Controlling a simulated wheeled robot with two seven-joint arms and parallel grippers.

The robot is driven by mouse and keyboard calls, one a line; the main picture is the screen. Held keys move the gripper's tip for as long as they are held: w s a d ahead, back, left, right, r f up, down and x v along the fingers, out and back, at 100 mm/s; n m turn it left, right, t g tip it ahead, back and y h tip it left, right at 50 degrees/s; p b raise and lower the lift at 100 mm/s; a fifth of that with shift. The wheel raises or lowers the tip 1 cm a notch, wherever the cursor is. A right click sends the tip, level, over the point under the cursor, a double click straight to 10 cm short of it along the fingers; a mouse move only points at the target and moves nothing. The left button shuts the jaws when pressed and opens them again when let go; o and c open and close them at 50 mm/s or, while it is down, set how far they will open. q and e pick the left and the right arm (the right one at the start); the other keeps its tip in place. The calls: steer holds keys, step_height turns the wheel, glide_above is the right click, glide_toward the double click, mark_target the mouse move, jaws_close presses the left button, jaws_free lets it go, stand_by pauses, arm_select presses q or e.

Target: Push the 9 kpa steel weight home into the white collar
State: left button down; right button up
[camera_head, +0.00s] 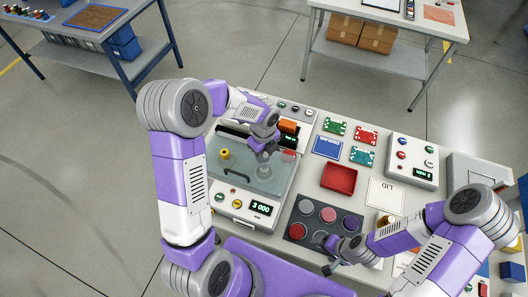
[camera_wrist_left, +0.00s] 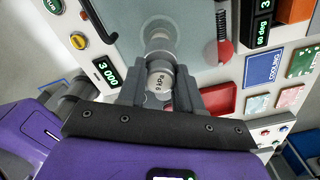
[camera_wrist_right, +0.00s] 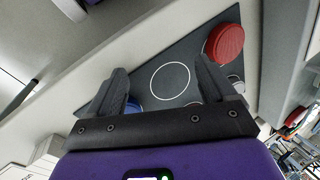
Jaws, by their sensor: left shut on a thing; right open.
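The steel weight marked 9 kPa (camera_wrist_left: 160,82) is between the fingers of my left gripper (camera_wrist_left: 158,92), which is shut on it. Just beyond it, a pale round fitting (camera_wrist_left: 158,36) stands over the glassy plate; I cannot tell whether this is the white collar or how deep the weight sits. In the head view my left gripper (camera_head: 264,153) is low over the glass-topped machine (camera_head: 240,178) and hides the weight. My right gripper (camera_head: 327,252) is open and empty over the dark disc board; its spread fingers (camera_wrist_right: 163,92) show in the right wrist view.
The dark board (camera_head: 291,238) carries several coloured discs, with an empty white ring (camera_wrist_right: 170,80). The machine's display (camera_head: 260,207) reads 3 000. A red tray (camera_head: 339,178), coloured cards and a button box (camera_head: 411,162) stand to the right. A yellow knob (camera_head: 224,154) is left of my left gripper.

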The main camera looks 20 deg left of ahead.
arm_select(q)
steer(key=shift+f+b, duration=0.35)
steer(key=shift+f, duration=0.05)
arm_select(e)
steer(key=shift+f, duration=0.35)
arm_select(q)
steer(key=c, duration=0.7)
jaws_free()
steer(key=shift+s, duration=0.15)
steer(key=shift+r+p, duration=0.5)
steer(key=shift+r, duration=0.05)
arm_select(e)
steer(key=shift+r, duration=0.4)
arm_select(q)
step_height(320, 180, up, 7)
steer(key=p, duration=0.5)
arm_select(e)
step_height(320, 180, up, 5)
steer(key=shift+a+r, duration=0.1)
steer(key=shift+r, duration=0.05)
